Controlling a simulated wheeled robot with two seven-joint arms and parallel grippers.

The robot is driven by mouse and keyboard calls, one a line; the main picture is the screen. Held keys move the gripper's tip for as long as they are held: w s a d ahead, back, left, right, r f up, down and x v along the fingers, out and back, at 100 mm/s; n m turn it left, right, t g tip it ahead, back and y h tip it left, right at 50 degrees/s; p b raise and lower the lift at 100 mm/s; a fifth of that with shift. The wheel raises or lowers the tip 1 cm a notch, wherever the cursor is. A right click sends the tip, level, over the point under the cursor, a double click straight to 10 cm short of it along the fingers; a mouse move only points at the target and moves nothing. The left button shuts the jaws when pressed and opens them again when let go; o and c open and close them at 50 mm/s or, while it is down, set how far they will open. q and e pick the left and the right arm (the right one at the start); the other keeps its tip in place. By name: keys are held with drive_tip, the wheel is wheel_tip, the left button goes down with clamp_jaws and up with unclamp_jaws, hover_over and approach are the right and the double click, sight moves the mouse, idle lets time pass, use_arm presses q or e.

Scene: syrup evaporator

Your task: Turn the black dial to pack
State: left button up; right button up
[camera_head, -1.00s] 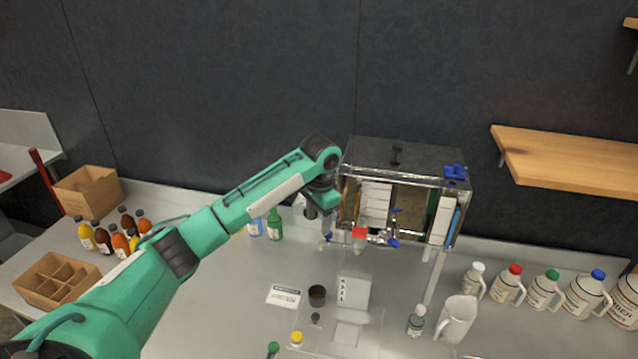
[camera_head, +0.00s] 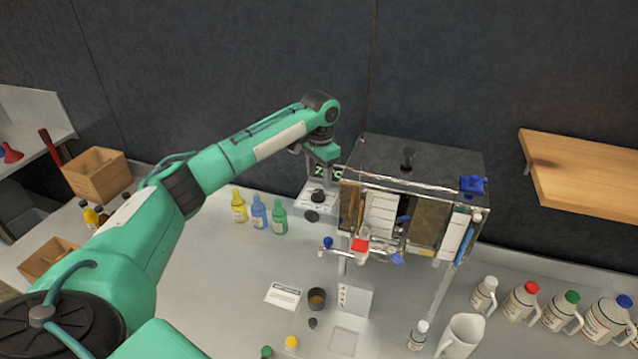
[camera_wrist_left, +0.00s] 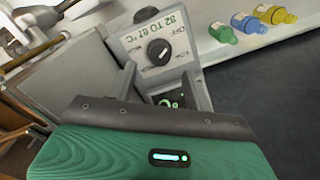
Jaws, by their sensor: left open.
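The black dial (camera_wrist_left: 158,52) shows in the left wrist view on a light grey panel (camera_wrist_left: 135,42) marked "82 TO 87°C" and "OFF". It has a white pointer mark; I cannot read every label or see the word pack clearly. In the head view, dark round shapes (camera_head: 317,196) show on the small grey unit behind the bench's middle. My left gripper (camera_head: 311,170) is above that unit. In the left wrist view its two fingers (camera_wrist_left: 163,88) are apart, with a green-digit display (camera_wrist_left: 170,101) between them. The dial is beyond the fingertips. My right gripper is not in view.
The clear-sided evaporator (camera_head: 415,165) stands close to the right of the gripper. Yellow (camera_head: 239,207), blue (camera_head: 259,213) and green (camera_head: 280,217) bottles stand left of the unit. Several jugs (camera_head: 520,302) stand at right.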

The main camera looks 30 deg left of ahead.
sight(318, 192)
use_arm(q)
wheel_tip(318, 192, down, 4)
drive_tip(key=shift+s+p, duration=0.1)
drive_tip(key=shift+p, duration=0.45)
drive_tip(key=shift+f, duration=0.6)
drive_tip(key=shift+a+f, duration=0.1)
drive_tip(key=c, duration=1)
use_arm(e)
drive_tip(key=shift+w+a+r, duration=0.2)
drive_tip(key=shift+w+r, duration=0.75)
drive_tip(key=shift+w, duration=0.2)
use_arm(q)
drive_tip(key=shift+o, duration=0.2)
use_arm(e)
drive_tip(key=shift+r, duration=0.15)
